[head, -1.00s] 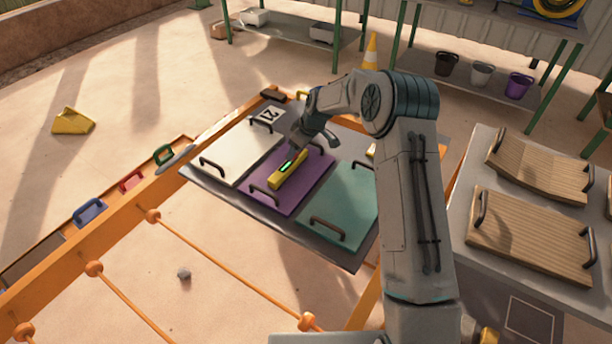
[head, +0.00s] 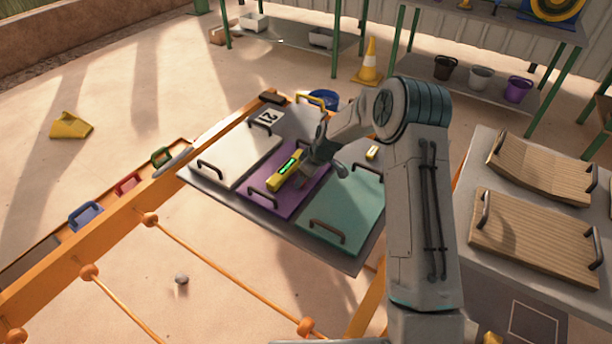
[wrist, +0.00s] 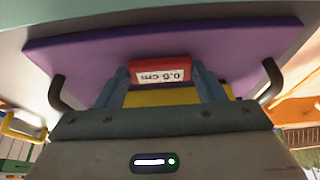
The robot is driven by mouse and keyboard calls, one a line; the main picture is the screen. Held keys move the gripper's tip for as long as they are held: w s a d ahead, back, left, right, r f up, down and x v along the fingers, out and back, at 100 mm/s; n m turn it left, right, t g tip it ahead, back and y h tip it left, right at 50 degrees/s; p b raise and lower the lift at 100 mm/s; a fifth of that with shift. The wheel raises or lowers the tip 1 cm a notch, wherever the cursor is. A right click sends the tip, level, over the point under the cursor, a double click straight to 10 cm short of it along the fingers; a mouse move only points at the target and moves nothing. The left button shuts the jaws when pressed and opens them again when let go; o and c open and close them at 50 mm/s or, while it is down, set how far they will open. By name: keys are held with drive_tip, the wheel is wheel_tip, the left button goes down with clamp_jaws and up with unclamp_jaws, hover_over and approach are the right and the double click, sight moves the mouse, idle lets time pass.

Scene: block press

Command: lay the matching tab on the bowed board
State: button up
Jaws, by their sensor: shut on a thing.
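My gripper (head: 312,168) is over the purple board (head: 303,192), at the upper right end of the yellow gauge. The purple board (wrist: 235,50) spans that view behind the tab. The yellow gauge (head: 276,181) with a lit green display lies on the purple board; its reading is too small to make out. A wooden board (head: 540,166) on the right table is visibly bowed. I cannot tell whether the purple board bends.
A white board (head: 235,160) and a teal board (head: 340,215), both with dark handles, flank the purple one on the grey table (head: 300,119). A flatter wooden board (head: 530,238) lies in front of the bowed one.

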drive_tip(key=shift+f, duration=0.15)
drive_tip(key=o, duration=1)
drive_tip(key=shift+r, duration=0.25)
drive_tip(key=v, duration=1.2)
drive_tip(key=s+d+r+m+h, duration=0.2)
drive_tip(key=s+d+r+m, duration=0.1)
drive_tip(key=s+r, duration=0.4)
drive_tip(key=s+d+r+m+h, duration=0.15)
drive_tip(key=s+r, duration=0.25)
drive_tip(key=s, duration=0.6)
drive_tip(key=s+d+r+m, duration=0.1)
drive_tip(key=s+m, duration=0.1)
drive_tip(key=s, duration=0.3)
drive_tip(key=s+d+m, duration=0.2)
drive_tip(key=s, duration=0.4)
drive_tip(key=s+d+r+m, duration=0.1)
drive_tip(key=s+d+m, duration=0.1)
drive_tip(key=s, duration=0.4)
drive_tip(key=shift+s+r+m, duration=0.2)
drive_tip(key=shift+r+m, duration=0.15)
drive_tip(key=shift+m, duration=0.1)
